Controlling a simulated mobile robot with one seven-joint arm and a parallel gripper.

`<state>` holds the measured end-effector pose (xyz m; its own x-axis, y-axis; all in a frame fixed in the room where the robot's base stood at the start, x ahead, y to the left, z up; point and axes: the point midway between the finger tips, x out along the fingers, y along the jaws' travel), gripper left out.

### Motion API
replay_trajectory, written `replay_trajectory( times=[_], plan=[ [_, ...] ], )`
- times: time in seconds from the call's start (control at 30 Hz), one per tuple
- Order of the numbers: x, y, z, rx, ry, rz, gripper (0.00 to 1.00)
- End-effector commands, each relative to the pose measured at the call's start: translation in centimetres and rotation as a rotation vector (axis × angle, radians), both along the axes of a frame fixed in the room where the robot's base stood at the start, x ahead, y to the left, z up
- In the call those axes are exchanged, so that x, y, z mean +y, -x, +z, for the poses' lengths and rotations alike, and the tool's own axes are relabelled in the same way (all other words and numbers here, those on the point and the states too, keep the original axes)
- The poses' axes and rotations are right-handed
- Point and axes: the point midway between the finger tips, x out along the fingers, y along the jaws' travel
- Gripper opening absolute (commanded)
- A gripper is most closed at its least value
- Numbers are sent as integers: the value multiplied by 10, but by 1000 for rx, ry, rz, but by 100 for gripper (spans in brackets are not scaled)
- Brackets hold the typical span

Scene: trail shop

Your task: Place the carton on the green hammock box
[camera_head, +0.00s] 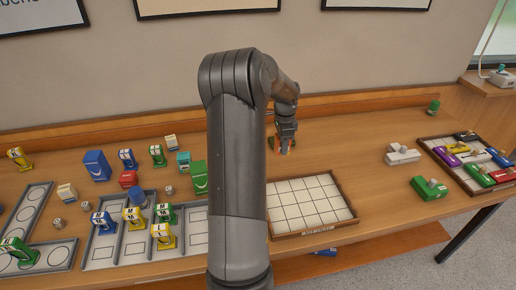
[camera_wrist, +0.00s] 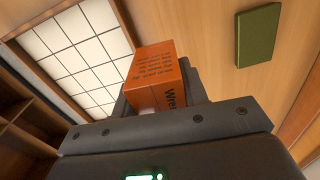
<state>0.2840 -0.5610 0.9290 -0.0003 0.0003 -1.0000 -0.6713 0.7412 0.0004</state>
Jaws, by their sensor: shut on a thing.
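My gripper (camera_head: 285,147) is shut on an orange carton, held above the table behind the gridded tray. In the wrist view the orange carton (camera_wrist: 158,72) with dark print sits between the dark fingers of my gripper (camera_wrist: 162,92). A flat dark green box (camera_wrist: 258,35), likely the green hammock box, lies on the wood at the upper right of the wrist view, apart from the carton. In the head view my arm hides most of the area around it. A green box with white marking (camera_head: 199,176) stands left of my arm, partly hidden.
The white gridded tray (camera_head: 345,205) lies in front of my gripper, empty. A grey-white object (camera_head: 402,155) and a tray of coloured items (camera_head: 456,173) are at right. Table between is clear.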

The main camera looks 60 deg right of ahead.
Motion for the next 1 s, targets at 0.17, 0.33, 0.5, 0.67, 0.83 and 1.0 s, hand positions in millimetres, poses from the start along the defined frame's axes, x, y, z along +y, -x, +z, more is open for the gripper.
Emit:
replay_trajectory(
  times=[0.17,0.33,0.5,0.67,0.83,1.0],
  plan=[
    [4,0,7,-1,1,4,14],
    [30,-23,30,2,7,17,14],
    [77,-55,65,3,12,31,14],
    [124,-76,94,2,11,42,14],
    [162,-87,114,0,6,48,14],
    [183,-91,124,-1,1,51,14]
  ],
)
